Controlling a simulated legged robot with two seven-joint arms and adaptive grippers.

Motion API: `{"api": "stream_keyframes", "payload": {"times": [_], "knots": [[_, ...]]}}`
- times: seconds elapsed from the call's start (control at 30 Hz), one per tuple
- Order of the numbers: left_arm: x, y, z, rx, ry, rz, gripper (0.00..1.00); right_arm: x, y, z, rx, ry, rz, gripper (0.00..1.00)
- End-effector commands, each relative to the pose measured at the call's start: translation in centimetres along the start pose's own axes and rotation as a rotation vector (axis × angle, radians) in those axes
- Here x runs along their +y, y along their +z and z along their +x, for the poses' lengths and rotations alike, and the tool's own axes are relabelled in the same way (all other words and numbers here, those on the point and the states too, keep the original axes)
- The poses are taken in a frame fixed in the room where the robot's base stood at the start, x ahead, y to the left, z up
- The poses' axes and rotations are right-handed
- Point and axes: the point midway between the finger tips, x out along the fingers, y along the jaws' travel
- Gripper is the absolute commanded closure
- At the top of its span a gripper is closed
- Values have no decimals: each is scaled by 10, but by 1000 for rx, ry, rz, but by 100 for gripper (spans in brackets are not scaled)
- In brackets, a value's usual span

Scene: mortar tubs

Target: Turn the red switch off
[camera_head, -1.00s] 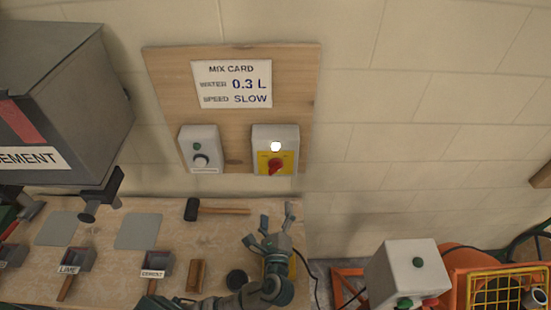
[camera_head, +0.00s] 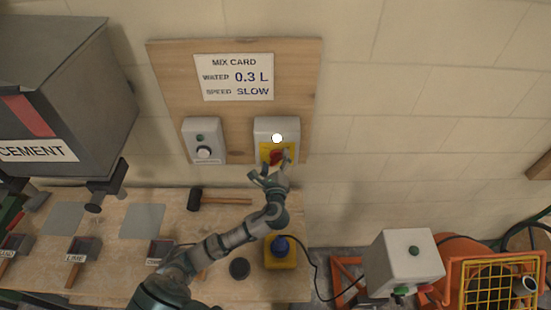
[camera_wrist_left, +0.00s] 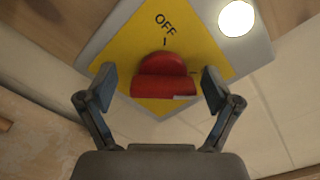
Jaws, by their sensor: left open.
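The red switch (camera_head: 275,157) is a rotary knob on a yellow plate of a grey box (camera_head: 264,125) on the wall board. In the left wrist view the red knob (camera_wrist_left: 163,77) is large, with "OFF" and a tick mark above it. A round white lamp (camera_head: 277,138) on the box looks lit; it also shows in the left wrist view (camera_wrist_left: 237,18). My left gripper (camera_head: 271,172) is open just in front of the switch. In the wrist view its fingers (camera_wrist_left: 158,88) stand either side of the knob, apart from it. My right gripper is not in view.
A second grey box (camera_head: 203,141) with a white knob is left of the switch, below the mix card (camera_head: 233,77). A cement hopper (camera_head: 60,95) stands left.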

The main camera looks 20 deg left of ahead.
Motion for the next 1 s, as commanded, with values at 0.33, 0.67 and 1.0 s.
{"api": "stream_keyframes", "payload": {"times": [0.33,0.67,1.0], "knots": [[0,0,2,0,0,0,25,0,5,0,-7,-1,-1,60],[0,0,2,0,1,-1,71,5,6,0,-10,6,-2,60],[2,-2,2,2,2,-101,71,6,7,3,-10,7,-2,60]]}}
